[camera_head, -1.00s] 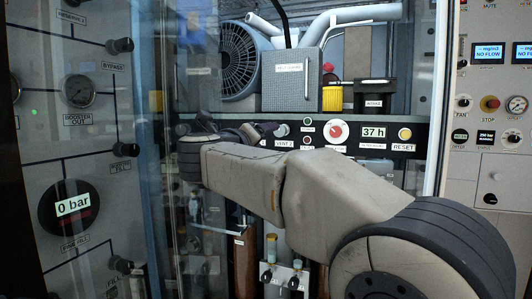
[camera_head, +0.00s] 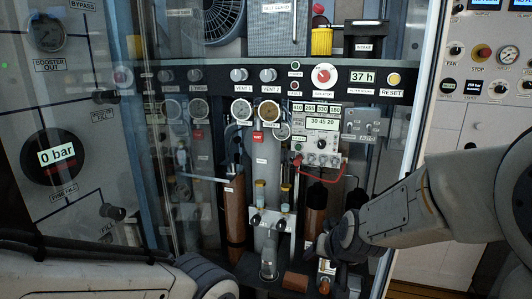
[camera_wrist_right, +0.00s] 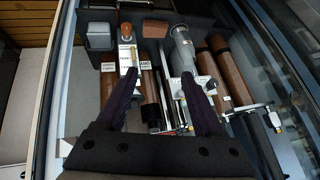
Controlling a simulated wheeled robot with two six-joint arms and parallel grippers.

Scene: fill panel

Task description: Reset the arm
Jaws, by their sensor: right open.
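My right arm (camera_head: 410,215) comes in from the right in the head view and reaches low in front of the open cabinet. Its right gripper (camera_head: 322,248) is small and dark there, near the cabinet's lower fittings. In the right wrist view, the two dark fingers of the right gripper (camera_wrist_right: 163,92) stand apart with nothing held between them. Brown cylinders (camera_wrist_right: 150,92) and a grey metal fitting (camera_wrist_right: 183,50) show beyond the fingers. My left arm (camera_head: 90,275) crosses the bottom left of the head view, and its gripper is out of frame.
A control strip (camera_head: 215,76) with knobs, a red button and a "37 h" display crosses the cabinet. Gauges (camera_head: 241,109) and a red cable (camera_head: 340,190) sit below. A glass door edge (camera_head: 150,150) stands left, and a light panel (camera_head: 475,130) stands right.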

